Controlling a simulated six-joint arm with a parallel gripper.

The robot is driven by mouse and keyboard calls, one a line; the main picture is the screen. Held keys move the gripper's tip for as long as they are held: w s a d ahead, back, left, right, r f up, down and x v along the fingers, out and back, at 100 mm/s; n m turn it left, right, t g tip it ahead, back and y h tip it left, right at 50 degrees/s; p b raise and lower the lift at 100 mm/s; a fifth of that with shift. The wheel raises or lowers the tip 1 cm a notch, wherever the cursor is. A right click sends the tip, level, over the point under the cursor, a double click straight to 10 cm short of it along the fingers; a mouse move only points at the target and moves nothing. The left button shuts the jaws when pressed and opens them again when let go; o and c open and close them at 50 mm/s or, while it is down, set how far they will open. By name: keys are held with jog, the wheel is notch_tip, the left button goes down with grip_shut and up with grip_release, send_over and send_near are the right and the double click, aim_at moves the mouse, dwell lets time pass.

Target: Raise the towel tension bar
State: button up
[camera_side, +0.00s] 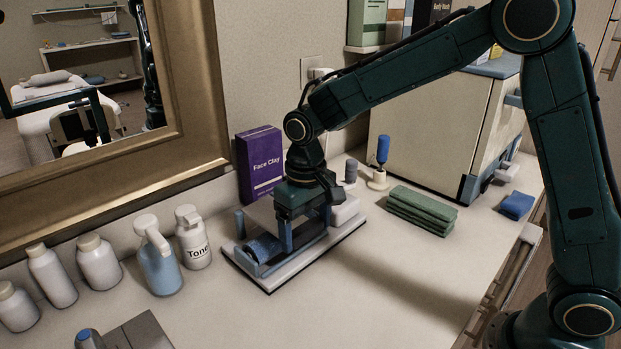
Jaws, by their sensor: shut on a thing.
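A low white-and-blue device (272,284) with a flat base stands on the counter. A blue textured roll (266,248) lies in its front left part, beside a small blue upright (240,223). My gripper (305,222) points down over the middle of the device and is shut on a part of it, which I take to be the towel tension bar. The gripper body hides most of that bar and the grip itself, so the bar's height cannot be told.
A purple Face Clay box (259,163) stands close behind the device. White bottles and a blue bottle (158,262) stand to the left. Folded green towels (420,210), a blue-handled tool (382,150) and a cream cabinet (430,125) are to the right.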

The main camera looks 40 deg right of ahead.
jog(key=shift+w+r, duration=0.3)
jog(key=shift+r, duration=0.65)
jog(key=w+r, duration=0.4)
jog(key=r, duration=0.2)
jog(key=shift+r, duration=0.3)
jog(key=w+r, duration=0.1)
jog(key=w, duration=0.1)
jog(key=w+r, duration=0.1)
jog(key=w, duration=0.1)
jog(key=w+r, duration=0.1)
jog(key=w, duration=0.1)
jog(key=shift+w+r, duration=0.3)
jog(key=shift+w, duration=0.05)
jog(key=shift+w+r, duration=0.15)
jog(key=shift+w, duration=2.3)
jog(key=shift+a, duration=0.1)
jog(key=o, duration=1.3)
jog(key=shift+r, duration=0.1)
